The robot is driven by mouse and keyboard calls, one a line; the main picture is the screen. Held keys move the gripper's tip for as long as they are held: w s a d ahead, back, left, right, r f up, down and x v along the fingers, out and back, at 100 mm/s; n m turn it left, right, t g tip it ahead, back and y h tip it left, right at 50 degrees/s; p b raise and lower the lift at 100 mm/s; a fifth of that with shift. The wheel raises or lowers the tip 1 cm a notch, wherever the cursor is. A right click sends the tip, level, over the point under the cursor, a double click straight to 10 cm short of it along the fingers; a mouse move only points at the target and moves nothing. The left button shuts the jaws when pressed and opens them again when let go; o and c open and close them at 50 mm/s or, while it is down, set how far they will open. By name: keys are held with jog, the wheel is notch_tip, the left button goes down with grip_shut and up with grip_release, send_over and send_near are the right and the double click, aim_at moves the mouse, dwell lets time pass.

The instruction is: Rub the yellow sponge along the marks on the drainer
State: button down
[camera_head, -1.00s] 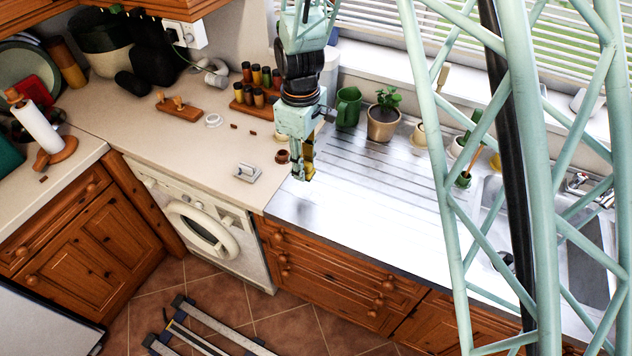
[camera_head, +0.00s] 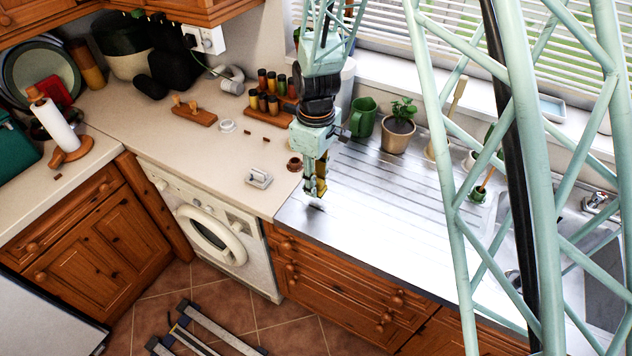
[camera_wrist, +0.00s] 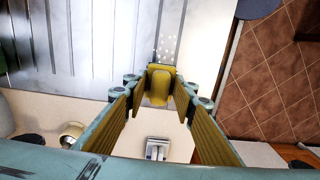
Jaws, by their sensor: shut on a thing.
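My gripper (camera_head: 316,190) points down over the left end of the metal drainer (camera_head: 390,205). In the wrist view its two yellow-padded fingers are shut on the yellow sponge (camera_wrist: 158,88), a small block between the fingertips. In the head view the sponge cannot be told apart from the yellow finger pads. Small pale marks (camera_wrist: 166,50) lie on the drainer just beyond the sponge in the wrist view. A dark patch, perhaps shadow, lies under the fingertips in the head view. I cannot tell whether the sponge touches the drainer.
The ridged middle of the drainer is clear.

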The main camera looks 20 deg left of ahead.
jog(key=shift+f+b, duration=0.6)
jog(key=shift+f, duration=1.1)
jog(key=shift+d+f, duration=0.15)
jog(key=shift+d, duration=0.15)
jog(key=shift+s+d+b, duration=0.65)
jog(key=shift+d+b, duration=0.05)
jog(key=shift+d, duration=1.8)
jog(key=shift+s+d+b, duration=0.65)
jog(key=shift+d, duration=1.8)
jog(key=shift+s+d+b, duration=0.65)
jog(key=shift+d+b, duration=0.05)
jog(key=shift+d, duration=1.8)
jog(key=c, duration=2.9)
grip_release()
jog(key=c, duration=0.5)
